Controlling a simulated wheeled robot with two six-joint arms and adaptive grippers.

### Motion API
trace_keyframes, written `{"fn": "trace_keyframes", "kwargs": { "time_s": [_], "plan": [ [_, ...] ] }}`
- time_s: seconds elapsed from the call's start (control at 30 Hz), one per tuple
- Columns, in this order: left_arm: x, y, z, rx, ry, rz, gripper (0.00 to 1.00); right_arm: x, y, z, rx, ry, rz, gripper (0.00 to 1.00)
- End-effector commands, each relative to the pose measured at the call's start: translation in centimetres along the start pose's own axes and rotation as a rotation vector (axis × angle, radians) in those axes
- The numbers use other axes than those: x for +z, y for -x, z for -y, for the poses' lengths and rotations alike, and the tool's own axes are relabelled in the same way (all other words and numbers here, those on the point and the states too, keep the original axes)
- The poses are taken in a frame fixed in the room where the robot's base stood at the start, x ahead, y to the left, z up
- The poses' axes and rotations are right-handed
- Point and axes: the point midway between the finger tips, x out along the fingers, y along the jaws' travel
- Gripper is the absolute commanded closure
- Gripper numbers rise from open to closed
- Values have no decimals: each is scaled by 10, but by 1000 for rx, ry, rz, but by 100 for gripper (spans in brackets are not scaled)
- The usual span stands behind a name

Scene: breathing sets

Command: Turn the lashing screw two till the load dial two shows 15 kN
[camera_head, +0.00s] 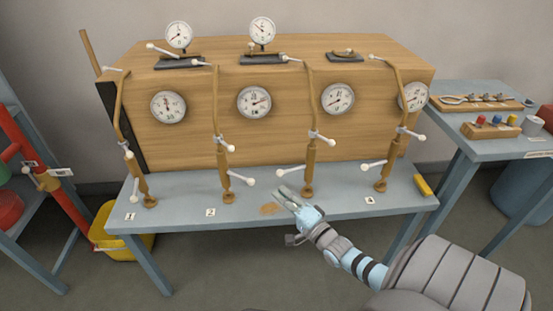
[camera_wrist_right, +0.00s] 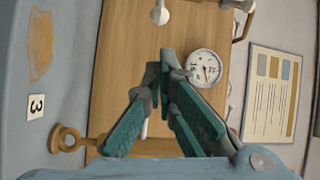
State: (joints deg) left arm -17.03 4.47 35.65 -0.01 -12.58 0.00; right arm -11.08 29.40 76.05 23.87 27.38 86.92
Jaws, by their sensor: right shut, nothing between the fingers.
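Lashing screw two (camera_head: 222,160) is a brown rod standing near the card marked 2 (camera_head: 210,212), with white-knobbed handles on it. Load dial two, which I take to be the second round gauge (camera_head: 254,101) on the crate front, is too small to read. My right gripper (camera_head: 280,193) is at the bench's front edge, right of screw two and apart from it, near the foot of the third screw (camera_head: 308,165). In the right wrist view its fingers (camera_wrist_right: 166,62) are shut and empty, with a gauge (camera_wrist_right: 203,68) beyond them. My left gripper is out of view.
A wooden crate (camera_head: 210,140) stands on the blue-grey bench (camera_head: 180,190), with two gauges on top. Screws one (camera_head: 128,150) and four (camera_head: 388,155) stand at either side. A card marked 3 (camera_wrist_right: 36,106) shows in the wrist view. A side table (camera_head: 480,145) stands right.

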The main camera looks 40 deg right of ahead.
Motion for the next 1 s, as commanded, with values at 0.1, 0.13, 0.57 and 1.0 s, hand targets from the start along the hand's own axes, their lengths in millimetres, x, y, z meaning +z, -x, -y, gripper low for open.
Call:
{"fn": "trace_keyframes", "kwargs": {
  "time_s": [0.1, 0.13, 0.57, 1.0],
  "plan": [
    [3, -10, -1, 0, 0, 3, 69, 1, -21, -3, -1, 2, -1, 100],
    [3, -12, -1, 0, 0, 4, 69, 0, -28, -3, -1, 2, -1, 100],
    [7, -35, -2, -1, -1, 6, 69, 0, -85, -4, 7, 4, -1, 100],
    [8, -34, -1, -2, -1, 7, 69, 16, -86, -1, 4, 2, 10, 100]
  ]
}}
